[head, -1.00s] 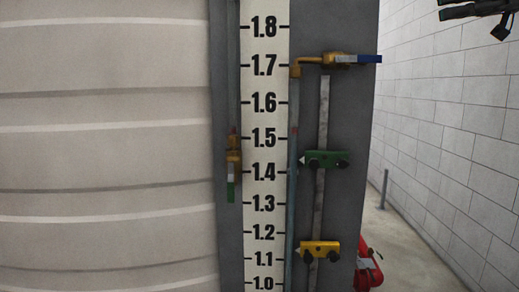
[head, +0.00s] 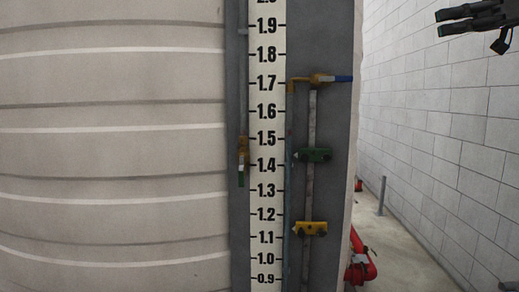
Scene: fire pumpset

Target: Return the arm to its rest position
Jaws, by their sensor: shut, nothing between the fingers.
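My gripper (head: 442,22) is at the top right of the head view, dark and pointing left. Its two fingers lie close together and hold nothing. The rest of my arm is out of the picture. The gripper is in front of the pale block wall (head: 440,110) in the picture and touches nothing that I can see.
A white level scale (head: 266,150) stands upright beside a ribbed tank (head: 110,160). A red pipe (head: 361,262) stands at lower right, by open floor.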

